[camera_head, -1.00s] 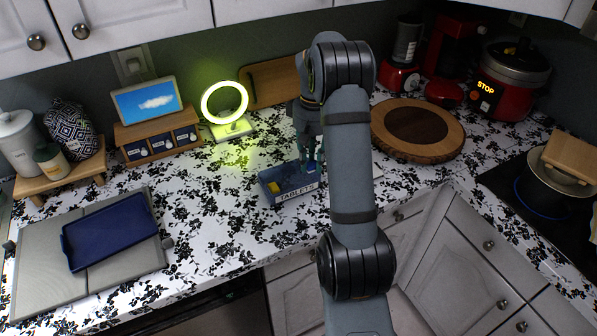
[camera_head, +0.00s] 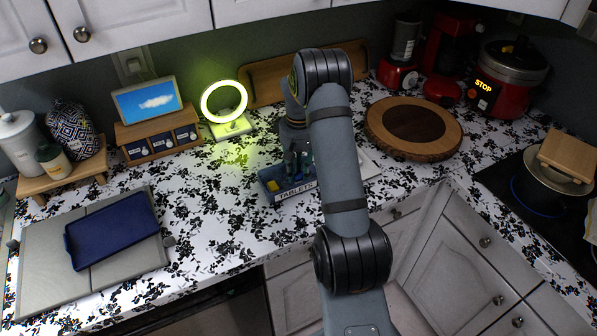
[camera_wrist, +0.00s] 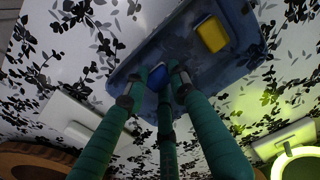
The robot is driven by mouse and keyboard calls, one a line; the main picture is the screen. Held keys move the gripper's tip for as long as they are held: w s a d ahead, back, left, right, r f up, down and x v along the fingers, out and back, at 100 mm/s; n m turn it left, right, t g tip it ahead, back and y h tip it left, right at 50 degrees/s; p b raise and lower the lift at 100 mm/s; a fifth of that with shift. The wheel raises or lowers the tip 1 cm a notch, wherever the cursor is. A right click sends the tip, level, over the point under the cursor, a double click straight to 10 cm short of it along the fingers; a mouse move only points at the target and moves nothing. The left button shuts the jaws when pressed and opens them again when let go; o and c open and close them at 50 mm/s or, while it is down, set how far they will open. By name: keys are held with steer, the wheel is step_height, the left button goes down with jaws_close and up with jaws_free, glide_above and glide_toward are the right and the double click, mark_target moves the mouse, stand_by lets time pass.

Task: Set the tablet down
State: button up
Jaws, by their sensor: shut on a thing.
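My gripper (camera_head: 299,162) is low over the blue tray labelled TABLETS (camera_head: 297,194) on the counter. In the wrist view its green fingers (camera_wrist: 161,78) close around a small blue tablet (camera_wrist: 157,75), which shows between the fingertips over the tray (camera_wrist: 240,62). I cannot tell whether the blue tablet touches the tray floor. A yellow tablet (camera_wrist: 211,33) lies in the tray, apart from the fingers; it shows in the head view at the tray's left side. My arm hides part of the tray's right side.
A lit ring lamp (camera_head: 224,102) stands behind the tray to the left. A white flat item (camera_head: 362,165) lies to the right. A round wooden board (camera_head: 413,128) is further right. The counter left of the tray is clear up to the blue tray on grey boards (camera_head: 112,231).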

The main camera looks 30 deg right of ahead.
mark_target(299, 175)
steer(key=o, duration=0.8)
steer(key=shift+f, duration=0.1)
steer(key=shift+o, duration=0.2)
step_height(299, 175, up, 12)
steer(key=shift+r, duration=0.2)
